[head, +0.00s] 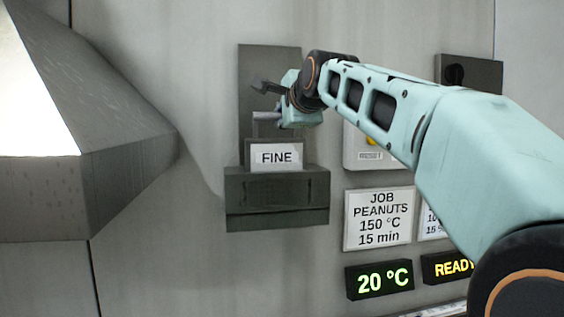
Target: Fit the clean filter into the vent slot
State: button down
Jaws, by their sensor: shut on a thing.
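A filter (276,157) with a white "FINE" label on its dark frame stands upright at the top of a dark vent slot housing (277,202) on the wall. Its lower edge meets the housing's top; I cannot tell how deep it sits. My gripper (262,103) is just above the label, shut on the filter's thin handle (264,127). The fingers are small and partly lost against the dark panel (270,62) behind them. I cannot tell from the filter's face whether it is clean.
A large grey hood-like body (120,130) juts out at the left. Right of the slot are a job card (378,219) reading peanuts, 150 °C, 15 min, a "20 °C" display (380,280) and a "READY" display (450,267). A dark switch box (470,72) is at upper right.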

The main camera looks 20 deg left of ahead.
aim_at(284, 147)
jog(key=shift+f, duration=3.55)
jog(key=shift+b, duration=0.3)
jog(key=shift+f, duration=0.2)
jog(key=c, duration=1.9)
grip_release()
